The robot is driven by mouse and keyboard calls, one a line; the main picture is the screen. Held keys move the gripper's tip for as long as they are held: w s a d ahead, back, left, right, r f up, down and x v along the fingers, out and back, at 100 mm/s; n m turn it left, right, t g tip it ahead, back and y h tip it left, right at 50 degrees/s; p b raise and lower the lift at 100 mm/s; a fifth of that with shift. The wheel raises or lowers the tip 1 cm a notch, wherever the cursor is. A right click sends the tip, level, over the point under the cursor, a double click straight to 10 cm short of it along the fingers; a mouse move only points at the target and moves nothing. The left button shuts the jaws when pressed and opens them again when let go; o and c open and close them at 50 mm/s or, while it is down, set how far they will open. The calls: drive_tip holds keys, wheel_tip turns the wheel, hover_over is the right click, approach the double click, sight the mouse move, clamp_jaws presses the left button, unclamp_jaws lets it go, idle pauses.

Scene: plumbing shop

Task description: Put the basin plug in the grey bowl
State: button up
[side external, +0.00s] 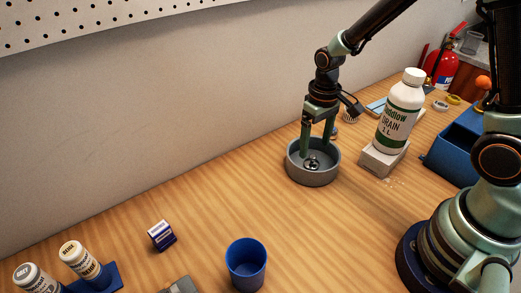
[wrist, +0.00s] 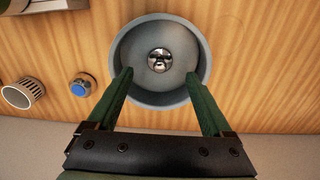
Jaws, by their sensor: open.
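The grey bowl (side external: 313,177) stands on the wooden table below my gripper. The basin plug, a small shiny metal piece (side external: 312,163), lies inside it on the bowl's floor. In the wrist view the plug (wrist: 159,61) sits near the middle of the grey bowl (wrist: 140,93). My gripper (side external: 318,152) points down over the bowl with its fingers apart and nothing between them. In the wrist view the fingertips of my gripper (wrist: 159,73) show at either side of the plug, apart from it.
A white drain bottle (side external: 400,112) stands on a pale block (side external: 383,158) right of the bowl. A blue bin (side external: 455,150) is further right. A blue cup (side external: 246,265) and a small box (side external: 161,236) stand in front. A blue-topped part (wrist: 81,86) and a strainer (wrist: 22,93) are nearby.

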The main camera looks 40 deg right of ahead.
drive_tip(key=shift+r, duration=2.5)
wheel_tip(320, 180, up, 7)
drive_tip(key=t, duration=0.2)
hover_over(313, 156)
drive_tip(key=s, duration=0.2)
drive_tip(key=s+d+r+t, duration=0.1)
drive_tip(key=s+r+t, duration=0.2)
drive_tip(key=s+r, duration=0.2)
wheel_tip(313, 156, up, 2)
drive_tip(key=shift+s+t, duration=0.3)
drive_tip(key=shift+s, duration=0.1)
